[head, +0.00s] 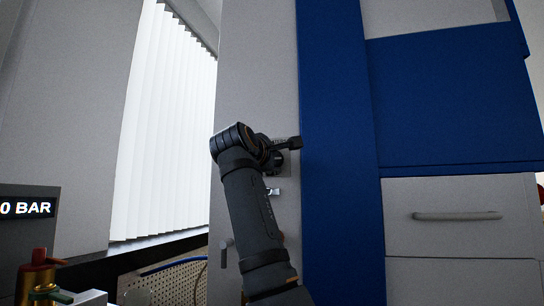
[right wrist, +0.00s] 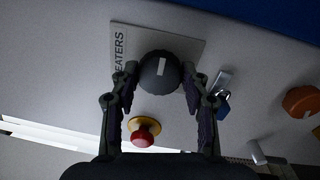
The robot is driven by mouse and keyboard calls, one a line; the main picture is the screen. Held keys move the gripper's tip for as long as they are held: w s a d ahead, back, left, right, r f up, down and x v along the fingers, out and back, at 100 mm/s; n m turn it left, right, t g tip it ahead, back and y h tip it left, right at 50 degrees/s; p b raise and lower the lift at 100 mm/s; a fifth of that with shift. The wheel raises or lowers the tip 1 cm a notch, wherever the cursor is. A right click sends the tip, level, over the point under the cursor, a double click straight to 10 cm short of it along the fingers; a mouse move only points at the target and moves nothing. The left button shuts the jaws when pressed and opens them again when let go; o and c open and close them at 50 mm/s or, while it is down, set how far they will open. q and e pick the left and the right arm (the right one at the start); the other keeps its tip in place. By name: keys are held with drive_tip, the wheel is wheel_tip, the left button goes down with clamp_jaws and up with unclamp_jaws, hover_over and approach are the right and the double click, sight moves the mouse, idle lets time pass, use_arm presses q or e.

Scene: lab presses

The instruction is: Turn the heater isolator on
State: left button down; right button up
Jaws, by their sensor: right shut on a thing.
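The heater isolator (right wrist: 158,70) is a dark round knob with a short white mark on its face. It sits on a pale plate lettered "EATERS" (right wrist: 119,50), the rest of the word being hidden or cut off. My right gripper (right wrist: 160,84) has a finger on each side of the knob and is shut on it. In the head view my right gripper (head: 287,146) reaches the grey panel (head: 256,62) beside the blue column, and the knob is hard to make out there. My left gripper is not in view.
A red push button (right wrist: 143,136) is below the knob between my fingers. A blue padlock (right wrist: 222,104) on a metal hasp and an orange knob (right wrist: 300,101) are to the right. The head view shows a "0 BAR" display (head: 26,208) and a drawer (head: 455,200).

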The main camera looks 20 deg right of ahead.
idle(0.5)
drive_tip(key=o, duration=1.2)
drive_tip(key=shift+c, duration=0.2)
